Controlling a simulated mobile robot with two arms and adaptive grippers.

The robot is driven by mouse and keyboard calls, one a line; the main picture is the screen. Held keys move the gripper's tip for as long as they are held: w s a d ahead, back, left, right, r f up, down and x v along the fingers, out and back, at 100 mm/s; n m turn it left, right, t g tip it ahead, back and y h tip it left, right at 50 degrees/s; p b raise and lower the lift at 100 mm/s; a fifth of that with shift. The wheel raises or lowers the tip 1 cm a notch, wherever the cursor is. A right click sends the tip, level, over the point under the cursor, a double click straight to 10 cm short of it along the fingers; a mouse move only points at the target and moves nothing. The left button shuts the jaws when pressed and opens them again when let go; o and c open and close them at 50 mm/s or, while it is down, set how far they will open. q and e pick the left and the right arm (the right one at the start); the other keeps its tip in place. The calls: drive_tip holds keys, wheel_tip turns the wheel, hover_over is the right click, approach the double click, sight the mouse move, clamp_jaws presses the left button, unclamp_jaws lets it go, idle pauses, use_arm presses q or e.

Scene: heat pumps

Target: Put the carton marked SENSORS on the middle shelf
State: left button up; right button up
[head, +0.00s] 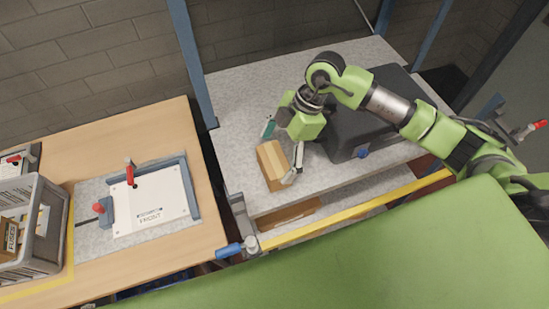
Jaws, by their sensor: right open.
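A small tan carton (271,166) stands on the grey speckled upper surface of the shelf rack (236,100), near its left front. No marking on it can be read, so I cannot tell if it says SENSORS. My right gripper (283,146) is open right at this carton, with one finger behind it and the other at its right side. I cannot tell whether the fingers touch it. A lower shelf with a brown carton (292,213) partly shows under the front edge. My left gripper is not in view.
A black case (362,140) stands right of the carton, partly behind my right arm. A yellow strip (350,212) runs along the rack's front. On the left, a wooden table (150,130) bears a clamped white panel (152,200) and a grey crate (48,235).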

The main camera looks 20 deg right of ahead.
drive_tip(key=b+v, duration=0.2)
drive_tip(key=v, duration=0.8)
drive_tip(key=shift+s+d+r, duration=0.1)
drive_tip(key=shift+d, duration=0.05)
